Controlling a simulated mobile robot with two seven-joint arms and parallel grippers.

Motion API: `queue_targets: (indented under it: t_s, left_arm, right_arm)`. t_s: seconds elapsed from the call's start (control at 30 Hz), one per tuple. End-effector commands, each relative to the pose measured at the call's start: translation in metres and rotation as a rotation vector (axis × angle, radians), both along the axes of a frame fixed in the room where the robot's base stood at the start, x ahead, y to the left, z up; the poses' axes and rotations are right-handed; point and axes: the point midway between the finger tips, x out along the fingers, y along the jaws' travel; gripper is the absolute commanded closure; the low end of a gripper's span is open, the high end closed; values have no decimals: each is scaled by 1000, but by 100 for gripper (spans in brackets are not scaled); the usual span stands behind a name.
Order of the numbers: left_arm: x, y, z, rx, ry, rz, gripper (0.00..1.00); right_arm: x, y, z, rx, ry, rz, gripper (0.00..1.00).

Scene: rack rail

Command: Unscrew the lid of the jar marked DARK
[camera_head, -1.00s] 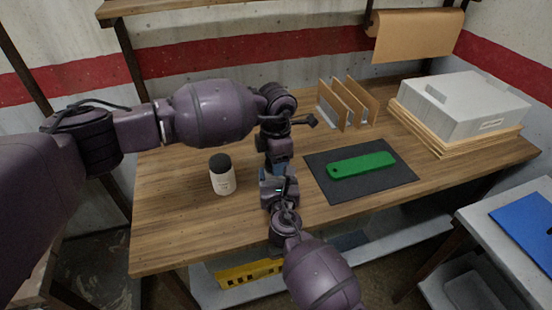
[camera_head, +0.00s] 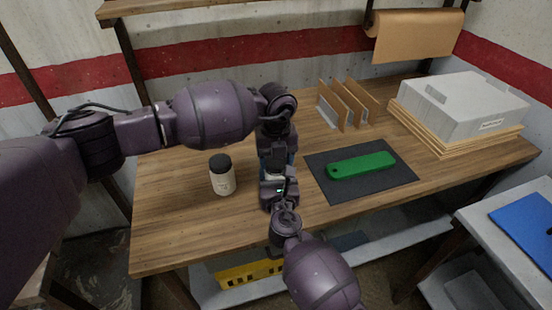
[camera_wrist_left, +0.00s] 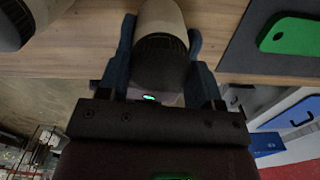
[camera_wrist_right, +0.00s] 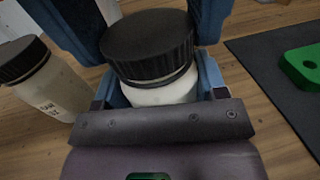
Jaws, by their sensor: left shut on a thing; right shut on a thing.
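A white jar with a ribbed black lid stands between my two grippers; its body (camera_wrist_right: 165,93) and lid (camera_wrist_right: 148,43) show in the right wrist view. My right gripper (camera_wrist_right: 160,88) is shut on the jar body. My left gripper (camera_wrist_left: 162,45) comes from above and is shut on the lid, which also shows in the left wrist view (camera_wrist_left: 160,55). In the head view the arms hide most of this jar, and its label is hidden. A second white jar (camera_head: 222,178) with a dark lid stands on the table to the left; its label is too small to read surely.
A green plate (camera_head: 362,165) lies on a dark mat (camera_head: 330,190) at right. Upright dividers (camera_head: 345,103) and a grey box (camera_head: 465,108) on boards stand behind. The wooden table (camera_head: 170,235) is clear at front left.

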Motion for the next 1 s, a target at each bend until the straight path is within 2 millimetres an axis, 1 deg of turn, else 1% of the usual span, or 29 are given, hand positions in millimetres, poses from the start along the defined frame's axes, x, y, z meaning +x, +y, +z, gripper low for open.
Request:
queue_targets:
  t_s: [0.4,0.6,0.73,1.0]
  left_arm:
    - [-1,0,0,1,2,593,69]
    - [0,-1,0,0,2,846,69]
    - [0,-1,0,0,1,931,69]
    - [0,-1,0,0,1,927,69]
  right_arm:
    - [0,-1,-1,0,2,-1,100]
    - [0,-1,-1,0,1,-1,100]
    - [0,-1,-1,0,1,-1,100]
    - [0,-1,-1,0,1,-1,100]
